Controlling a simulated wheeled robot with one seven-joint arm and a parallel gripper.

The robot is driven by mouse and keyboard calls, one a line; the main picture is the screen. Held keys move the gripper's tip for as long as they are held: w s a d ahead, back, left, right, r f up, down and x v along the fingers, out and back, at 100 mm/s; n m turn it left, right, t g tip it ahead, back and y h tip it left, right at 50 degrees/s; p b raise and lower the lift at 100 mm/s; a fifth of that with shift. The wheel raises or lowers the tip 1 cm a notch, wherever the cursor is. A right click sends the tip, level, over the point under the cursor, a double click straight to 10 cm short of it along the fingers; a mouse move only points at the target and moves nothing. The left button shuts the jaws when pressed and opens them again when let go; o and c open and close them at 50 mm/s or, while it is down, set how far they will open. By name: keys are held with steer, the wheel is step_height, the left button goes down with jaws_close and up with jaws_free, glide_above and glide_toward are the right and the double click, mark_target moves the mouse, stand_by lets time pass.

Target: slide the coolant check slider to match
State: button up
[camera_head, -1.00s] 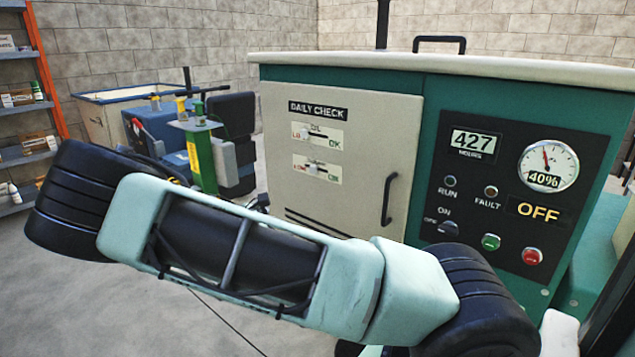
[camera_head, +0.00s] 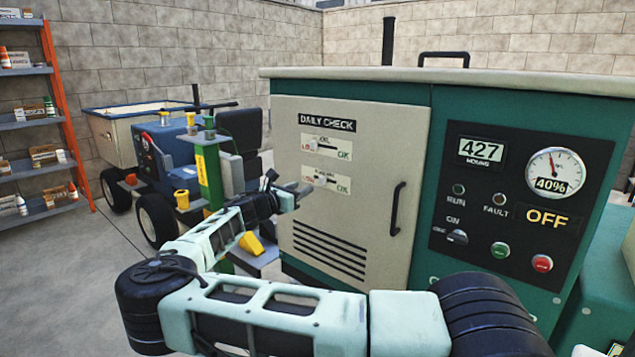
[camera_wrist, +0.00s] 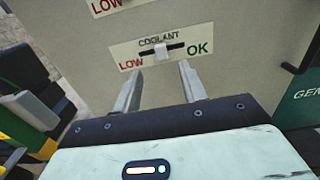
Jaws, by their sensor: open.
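The coolant check slider is a small white knob (camera_wrist: 161,51) on a short dark slot under the word COOLANT. Its white label plate (camera_wrist: 190,36) reads LOW at left and OK at right. The knob sits about midway along the slot. The plate also shows on the cabinet door in the head view (camera_head: 341,185), below the oil plate (camera_head: 340,150). My gripper (camera_wrist: 160,76) is open, its two fingers pointing at the plate, one on each side of the knob's line. The fingers appear short of the knob, with nothing between them. In the head view the gripper (camera_head: 299,192) is small, beside the coolant plate.
The beige door has a black handle (camera_head: 397,208) at right and vents below. A dark control panel (camera_head: 520,200) with a 40% gauge (camera_head: 554,176) stands to its right. A cart with a green post (camera_head: 209,175) and yellow parts stands close left of my arm.

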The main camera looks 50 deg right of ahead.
mark_target(320, 179)
steer(key=d, duration=0.9)
steer(key=shift+w, duration=0.35)
